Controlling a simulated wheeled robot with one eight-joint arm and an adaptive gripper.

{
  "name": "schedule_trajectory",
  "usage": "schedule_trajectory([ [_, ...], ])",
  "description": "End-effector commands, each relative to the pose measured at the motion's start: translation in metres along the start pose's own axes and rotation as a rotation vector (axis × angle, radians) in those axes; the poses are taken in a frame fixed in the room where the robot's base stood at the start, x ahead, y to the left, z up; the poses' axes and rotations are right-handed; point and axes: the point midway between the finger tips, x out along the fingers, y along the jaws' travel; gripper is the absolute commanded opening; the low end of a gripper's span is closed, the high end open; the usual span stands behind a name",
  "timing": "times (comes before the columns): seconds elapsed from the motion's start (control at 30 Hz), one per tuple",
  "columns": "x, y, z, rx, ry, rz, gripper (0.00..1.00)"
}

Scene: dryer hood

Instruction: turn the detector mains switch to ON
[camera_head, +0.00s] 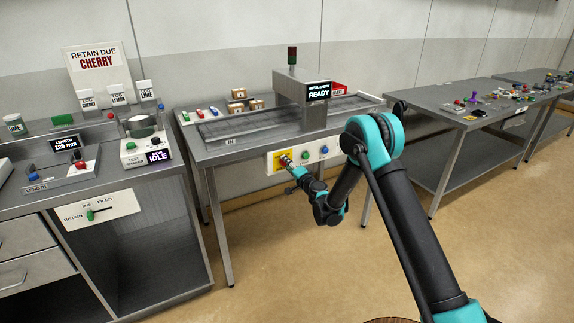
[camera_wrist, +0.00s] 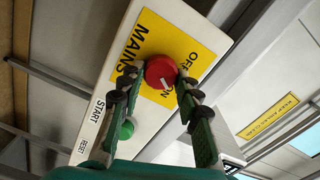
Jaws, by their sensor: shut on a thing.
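The mains switch is a red round knob (camera_wrist: 160,73) on a yellow plate (camera_wrist: 150,38) marked MAINS, OFF and ON. My gripper (camera_wrist: 161,86) has its two green fingers with dark pads on either side of the knob, shut on it. A short white mark shows on the knob's face; I cannot tell for sure which word it points to. In the head view the yellow plate (camera_head: 278,161) is at the left of the white front panel (camera_head: 316,150), with my gripper (camera_head: 290,166) at it. The detector's display (camera_head: 318,91) reads READY.
A green button (camera_wrist: 127,129) sits close beside one finger, near the words START and RESET. The detector bench (camera_head: 220,152) stands above; open floor lies in front.

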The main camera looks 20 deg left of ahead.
Motion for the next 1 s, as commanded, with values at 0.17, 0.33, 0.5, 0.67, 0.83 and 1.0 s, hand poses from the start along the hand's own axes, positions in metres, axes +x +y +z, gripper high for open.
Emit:
schedule_trajectory([
  [0.17, -0.0012, 0.0012, 0.0001, 0.109, 0.0, 0.0, 0.04],
  [0.33, -0.0012, 0.0016, 0.0001, 0.18, 0.0, 0.0, 0.04],
  [0.5, -0.0013, 0.0018, 0.0001, 0.217, 0.0, 0.0, 0.04],
  [0.67, -0.0013, 0.0018, 0.0001, 0.23, 0.0, 0.0, 0.05],
  [0.83, -0.0012, 0.0019, 0.0, 0.232, 0.001, 0.0, 0.04],
  [1.0, -0.0012, 0.0019, -0.0002, 0.231, 0.001, 0.0, 0.34],
])
